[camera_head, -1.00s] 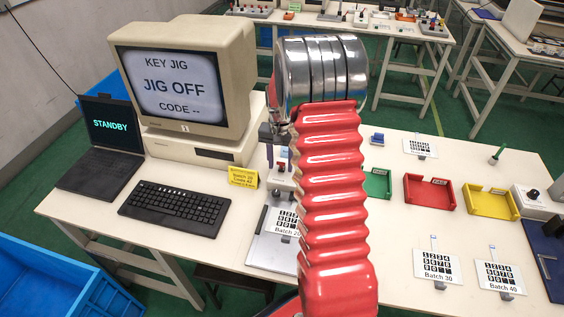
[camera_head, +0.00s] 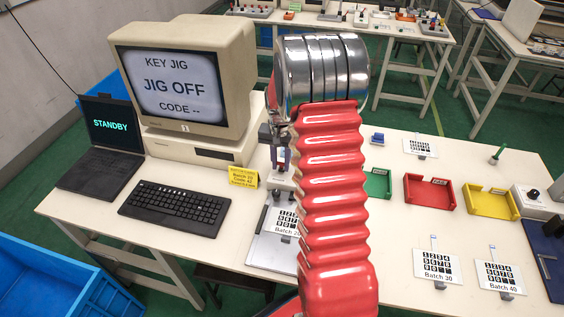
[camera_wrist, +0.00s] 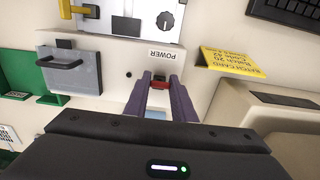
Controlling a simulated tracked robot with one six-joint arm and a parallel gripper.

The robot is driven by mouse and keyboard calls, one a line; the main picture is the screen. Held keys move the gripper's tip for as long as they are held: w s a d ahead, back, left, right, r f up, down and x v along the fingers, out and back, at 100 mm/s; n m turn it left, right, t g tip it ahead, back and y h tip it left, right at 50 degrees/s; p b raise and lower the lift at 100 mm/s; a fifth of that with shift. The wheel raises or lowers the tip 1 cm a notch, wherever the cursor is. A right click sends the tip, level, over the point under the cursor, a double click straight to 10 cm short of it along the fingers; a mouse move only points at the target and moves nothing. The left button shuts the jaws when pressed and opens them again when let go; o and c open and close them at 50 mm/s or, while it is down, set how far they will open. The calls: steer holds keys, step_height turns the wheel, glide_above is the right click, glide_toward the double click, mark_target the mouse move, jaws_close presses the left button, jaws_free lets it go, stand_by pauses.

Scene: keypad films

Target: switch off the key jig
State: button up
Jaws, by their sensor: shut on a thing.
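In the wrist view, the two purple fingers of my gripper (camera_wrist: 160,79) are shut on a small red power switch (camera_wrist: 160,86), below a white POWER label (camera_wrist: 166,54). The key jig's control panel with a dark knob (camera_wrist: 165,21) lies above the label. In the head view, my gripper (camera_head: 281,160) is low over the jig area, partly hidden by my red arm. The key jig (camera_head: 270,250) bears a Batch 20 keypad film (camera_head: 284,221). The monitor screen (camera_head: 177,84) reads KEY JIG, JIG OFF, CODE --.
A yellow batch card (camera_head: 243,178) stands left of my gripper, by the keyboard (camera_head: 175,207). A laptop (camera_head: 107,145) shows STANDBY. Green (camera_head: 377,184), red (camera_head: 430,193) and yellow (camera_head: 490,203) trays are at right. Batch 30 (camera_head: 437,266) and Batch 40 (camera_head: 499,277) films lie in front.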

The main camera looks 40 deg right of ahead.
steer(key=shift+a, duration=0.1)
steer(key=shift+s+a+f+t+h, duration=0.15)
steer(key=shift+s+t+h, duration=0.05)
steer(key=shift+t+h, duration=0.35)
steer(key=o, duration=1.1)
steer(key=shift+c, duration=0.2)
step_height(320, 180, up, 14)
steer(key=s+a, duration=0.1)
steer(key=shift+s+a+f, duration=0.25)
steer(key=shift+a, duration=0.15)
